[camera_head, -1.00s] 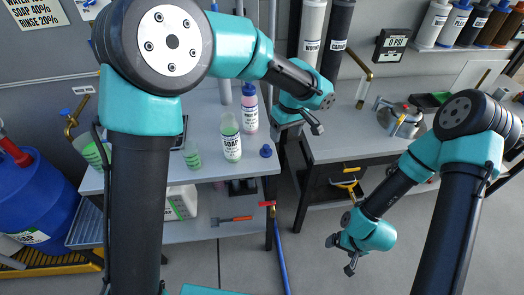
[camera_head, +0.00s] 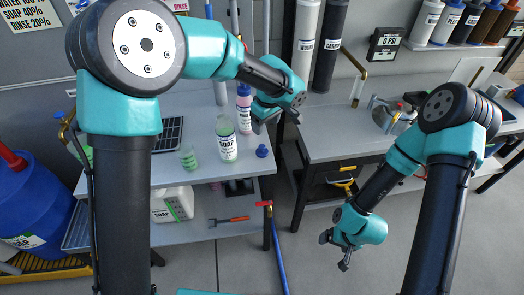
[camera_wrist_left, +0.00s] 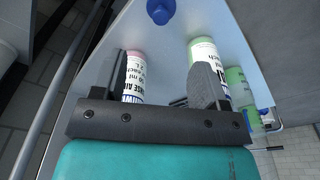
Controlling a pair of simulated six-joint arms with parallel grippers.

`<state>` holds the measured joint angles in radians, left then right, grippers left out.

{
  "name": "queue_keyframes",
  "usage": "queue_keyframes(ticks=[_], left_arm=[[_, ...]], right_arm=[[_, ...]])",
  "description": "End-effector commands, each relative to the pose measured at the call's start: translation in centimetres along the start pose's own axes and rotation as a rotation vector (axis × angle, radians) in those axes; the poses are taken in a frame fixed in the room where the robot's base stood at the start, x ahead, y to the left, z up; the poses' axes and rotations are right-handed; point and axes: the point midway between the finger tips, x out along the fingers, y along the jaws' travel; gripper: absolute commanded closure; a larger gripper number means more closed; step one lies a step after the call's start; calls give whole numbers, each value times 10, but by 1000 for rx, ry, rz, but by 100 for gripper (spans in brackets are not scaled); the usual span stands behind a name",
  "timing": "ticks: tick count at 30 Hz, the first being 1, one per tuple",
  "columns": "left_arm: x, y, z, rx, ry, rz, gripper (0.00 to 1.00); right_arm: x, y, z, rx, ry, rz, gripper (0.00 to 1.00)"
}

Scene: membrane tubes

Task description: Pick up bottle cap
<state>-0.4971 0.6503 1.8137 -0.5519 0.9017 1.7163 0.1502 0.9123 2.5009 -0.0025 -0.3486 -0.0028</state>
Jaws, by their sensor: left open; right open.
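The blue bottle cap (camera_head: 262,151) sits on the left table near its right edge, right of the white-labelled soap bottle (camera_head: 227,140). In the left wrist view, the cap (camera_wrist_left: 160,11) is at the top centre, beyond the fingers. My left gripper (camera_head: 282,121) is open and empty, above and slightly right of the cap, near the pink-topped bottle (camera_head: 244,106). Its two fingers (camera_wrist_left: 162,82) are apart in the wrist view, with bottles partly hidden behind them. My right gripper (camera_head: 335,252) is open and empty, low in front of the right bench.
A green-filled cup (camera_head: 188,157) stands left of the soap bottle. A white jug (camera_head: 172,204) and an orange-handled tool (camera_head: 229,220) are on the lower shelf. The right bench (camera_head: 340,130) stands across a gap. Table space around the cap is clear.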

Motion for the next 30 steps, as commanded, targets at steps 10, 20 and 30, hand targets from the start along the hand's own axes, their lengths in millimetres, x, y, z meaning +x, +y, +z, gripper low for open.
queue_keyframes(ticks=[10,20,30], left_arm=[[59,0,0,1,0,-3,33],[73,0,0,0,1,0,33],[87,-1,0,0,-1,-3,33]], right_arm=[[0,0,0,0,0,0,11],[0,0,0,0,0,0,11],[0,0,0,0,0,0,11]])
